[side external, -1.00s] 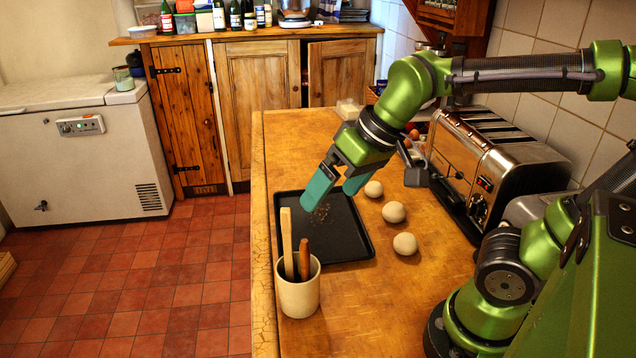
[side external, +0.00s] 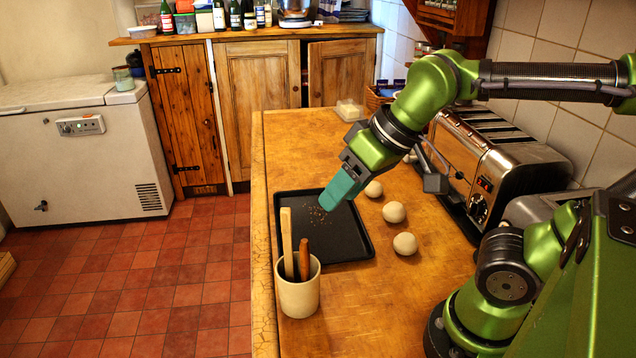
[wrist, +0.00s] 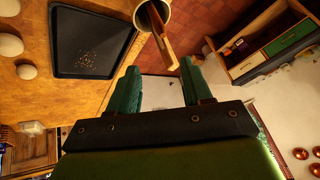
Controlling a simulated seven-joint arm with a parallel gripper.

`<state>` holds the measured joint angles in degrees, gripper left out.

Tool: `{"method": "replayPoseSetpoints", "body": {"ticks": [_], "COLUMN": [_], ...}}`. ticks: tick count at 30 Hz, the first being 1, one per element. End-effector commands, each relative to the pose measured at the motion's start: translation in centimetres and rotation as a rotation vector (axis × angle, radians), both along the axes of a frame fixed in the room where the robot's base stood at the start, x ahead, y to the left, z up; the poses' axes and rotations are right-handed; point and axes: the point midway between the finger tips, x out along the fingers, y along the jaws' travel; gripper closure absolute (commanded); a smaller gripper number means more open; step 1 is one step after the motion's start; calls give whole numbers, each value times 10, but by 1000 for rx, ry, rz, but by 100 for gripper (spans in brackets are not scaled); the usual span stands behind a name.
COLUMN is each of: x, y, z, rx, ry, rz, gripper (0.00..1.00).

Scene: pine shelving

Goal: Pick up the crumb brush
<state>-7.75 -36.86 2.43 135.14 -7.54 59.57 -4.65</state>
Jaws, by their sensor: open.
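No crumb brush can be made out for certain. A cream crock (side external: 298,297) at the counter's near left holds a pale wooden handle (side external: 286,240) and a shorter brown handle (side external: 304,258); their lower ends are hidden inside. The crock (wrist: 168,4) also shows at the top of the wrist view, with a wooden piece (wrist: 161,38) sticking out toward my fingers. My gripper (side external: 328,204) is above the dark tray, behind and right of the crock. In the wrist view my gripper (wrist: 158,76) has its teal fingers apart, with nothing between them.
The black tray (side external: 345,245) with scattered crumbs (side external: 316,213) lies behind the crock. Three dough balls (side external: 394,212) sit right of it. A steel toaster (side external: 490,165) stands farther right by the tiled wall. The counter's front middle (side external: 365,310) is clear.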

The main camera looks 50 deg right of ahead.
Motion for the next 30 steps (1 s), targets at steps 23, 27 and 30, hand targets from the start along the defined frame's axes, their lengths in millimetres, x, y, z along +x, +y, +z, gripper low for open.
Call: {"method": "replayPoseSetpoints", "body": {"ticks": [23,27,30], "x": [28,33,35], "y": [20,22,22], "z": [-67,-80,-84], "rx": [-214,-213,-213], "ry": [102,96,96], "rz": [251,250,250], "gripper": [51,51,51]}}
